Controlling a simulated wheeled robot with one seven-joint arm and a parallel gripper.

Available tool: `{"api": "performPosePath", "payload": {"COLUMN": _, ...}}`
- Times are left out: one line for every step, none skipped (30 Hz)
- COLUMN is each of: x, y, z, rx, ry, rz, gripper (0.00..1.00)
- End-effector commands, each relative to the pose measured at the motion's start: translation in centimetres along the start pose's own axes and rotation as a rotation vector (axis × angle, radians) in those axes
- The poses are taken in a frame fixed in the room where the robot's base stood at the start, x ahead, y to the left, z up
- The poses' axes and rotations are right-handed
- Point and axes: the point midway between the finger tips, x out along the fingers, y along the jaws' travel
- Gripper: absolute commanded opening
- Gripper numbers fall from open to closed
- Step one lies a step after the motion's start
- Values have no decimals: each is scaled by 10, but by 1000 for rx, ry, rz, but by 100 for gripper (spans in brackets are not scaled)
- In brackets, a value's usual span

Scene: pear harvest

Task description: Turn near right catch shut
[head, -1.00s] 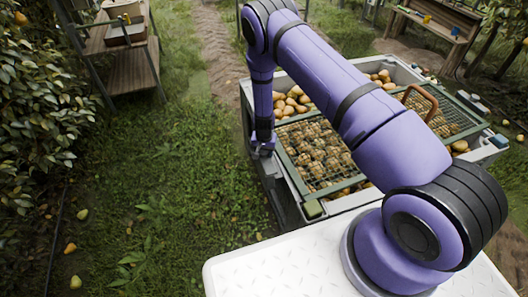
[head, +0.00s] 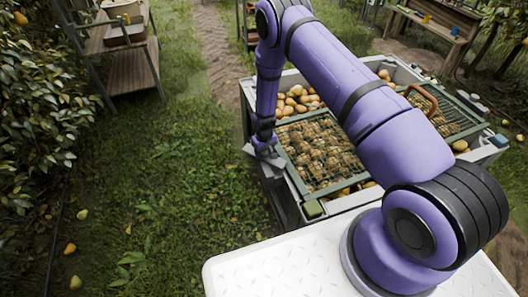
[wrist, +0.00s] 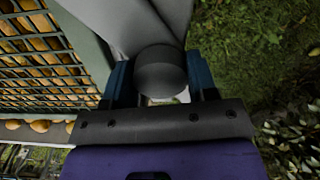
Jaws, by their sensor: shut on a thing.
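The crate lid is a green-framed mesh (head: 321,152) over the pears. In the wrist view, my gripper (wrist: 160,82) has its blue fingers on both sides of a grey, round-ended piece (wrist: 160,68), which looks like the catch handle. The gripper is shut on it, beside the lid frame (wrist: 88,45). In the head view, my gripper (head: 265,152) is at the crate's left edge, and the held piece cannot be made out clearly there. How far the catch is turned cannot be told.
Pears (head: 297,101) fill the crate under the mesh. A brown handle (head: 421,98) arches over the lid. A blue fitting (head: 499,140) is at the right rim and an olive block (head: 312,208) at the near corner. Grass (head: 180,190) to the left is open.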

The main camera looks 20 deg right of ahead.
Motion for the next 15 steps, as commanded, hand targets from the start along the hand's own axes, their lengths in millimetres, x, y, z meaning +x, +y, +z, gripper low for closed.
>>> {"api": "performPosePath", "payload": {"x": 0, "y": 0, "z": 0, "rx": -42, "ry": 1, "rz": 0, "gripper": 10}}
{"api": "performPosePath", "payload": {"x": 0, "y": 1, "z": 0, "rx": -70, "ry": 1, "rz": 0, "gripper": 10}}
{"api": "performPosePath", "payload": {"x": 0, "y": 1, "z": 0, "rx": -108, "ry": 1, "rz": 0, "gripper": 10}}
{"api": "performPosePath", "payload": {"x": 0, "y": 1, "z": 0, "rx": -137, "ry": 1, "rz": 0, "gripper": 10}}
{"api": "performPosePath", "payload": {"x": 0, "y": 1, "z": 0, "rx": -164, "ry": 1, "rz": -1, "gripper": 10}}
{"api": "performPosePath", "payload": {"x": 0, "y": 1, "z": 0, "rx": -204, "ry": 1, "rz": 0, "gripper": 10}}
{"api": "performPosePath", "payload": {"x": 0, "y": 1, "z": -1, "rx": -231, "ry": 1, "rz": 0, "gripper": 10}}
{"api": "performPosePath", "payload": {"x": 0, "y": 1, "z": -1, "rx": -260, "ry": 1, "rz": 0, "gripper": 10}}
{"api": "performPosePath", "payload": {"x": 0, "y": 1, "z": -1, "rx": -299, "ry": 1, "rz": 0, "gripper": 10}}
{"api": "performPosePath", "payload": {"x": 0, "y": 1, "z": -1, "rx": -326, "ry": 1, "rz": 0, "gripper": 10}}
{"api": "performPosePath", "payload": {"x": 0, "y": 1, "z": -1, "rx": -356, "ry": 1, "rz": 0, "gripper": 10}}
{"api": "performPosePath", "payload": {"x": 0, "y": 1, "z": -1, "rx": -393, "ry": 1, "rz": 0, "gripper": 10}}
{"api": "performPosePath", "payload": {"x": 0, "y": 1, "z": -1, "rx": -421, "ry": 1, "rz": 0, "gripper": 10}}
{"api": "performPosePath", "payload": {"x": 0, "y": 1, "z": -1, "rx": -449, "ry": 1, "rz": 0, "gripper": 10}}
{"api": "performPosePath", "payload": {"x": 0, "y": 2, "z": -1, "rx": -485, "ry": 1, "rz": 0, "gripper": 10}}
